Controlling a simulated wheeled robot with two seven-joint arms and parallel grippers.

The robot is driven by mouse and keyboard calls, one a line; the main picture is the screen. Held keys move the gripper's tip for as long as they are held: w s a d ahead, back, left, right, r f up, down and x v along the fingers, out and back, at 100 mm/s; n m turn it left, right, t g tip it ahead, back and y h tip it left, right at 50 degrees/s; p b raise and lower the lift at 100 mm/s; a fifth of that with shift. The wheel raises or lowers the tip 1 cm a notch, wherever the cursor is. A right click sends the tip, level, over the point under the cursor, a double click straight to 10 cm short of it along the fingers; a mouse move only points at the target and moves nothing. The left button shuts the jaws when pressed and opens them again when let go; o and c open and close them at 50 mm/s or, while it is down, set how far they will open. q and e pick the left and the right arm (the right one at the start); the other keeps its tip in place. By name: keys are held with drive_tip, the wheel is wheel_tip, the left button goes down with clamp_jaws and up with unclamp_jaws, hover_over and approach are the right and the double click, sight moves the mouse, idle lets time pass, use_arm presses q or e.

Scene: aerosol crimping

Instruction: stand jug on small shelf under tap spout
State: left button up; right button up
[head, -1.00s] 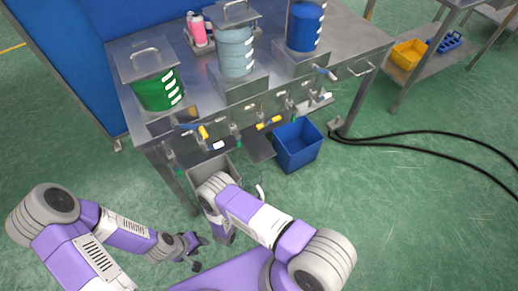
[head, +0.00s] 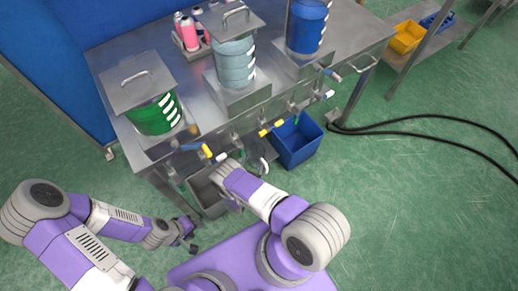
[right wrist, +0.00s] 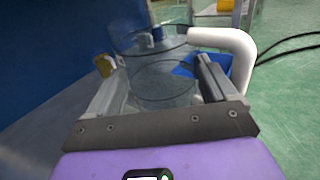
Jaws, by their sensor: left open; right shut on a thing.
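The clear jug (right wrist: 160,85) with a white handle (right wrist: 232,42) is between the fingers of my right gripper (right wrist: 155,70), which is shut on it. In the head view my right arm's wrist hides most of the jug, close to the bench front below the taps. The dark small shelf (head: 258,150) is partly hidden behind that wrist. Taps with yellow levers (head: 265,132) and blue levers line the bench front. Whether the jug touches the shelf cannot be told. My left gripper (head: 190,236) is open and empty, low in front of the bench.
A grey bin (head: 207,192) stands below the bench front, and a blue crate (head: 297,150) is right of the wrist. Green (head: 153,115), pale blue (head: 234,62) and blue (head: 306,28) tanks stand on the bench. Black hoses cross the floor at right.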

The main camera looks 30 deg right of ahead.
sight(258, 152)
drive_tip(key=b+x, duration=0.1)
drive_tip(key=x, duration=0.6)
drive_tip(key=shift+w+d+f, duration=0.1)
drive_tip(key=shift+w+d, duration=0.05)
drive_tip(key=f+b, duration=0.1)
drive_tip(key=f, duration=0.1)
drive_tip(key=f+b, duration=0.1)
drive_tip(key=shift+w+d+f, duration=0.2)
drive_tip(key=shift+f, duration=0.15)
drive_tip(key=shift+r, duration=0.15)
drive_tip(key=o, duration=0.9)
drive_tip(key=shift+c, duration=0.2)
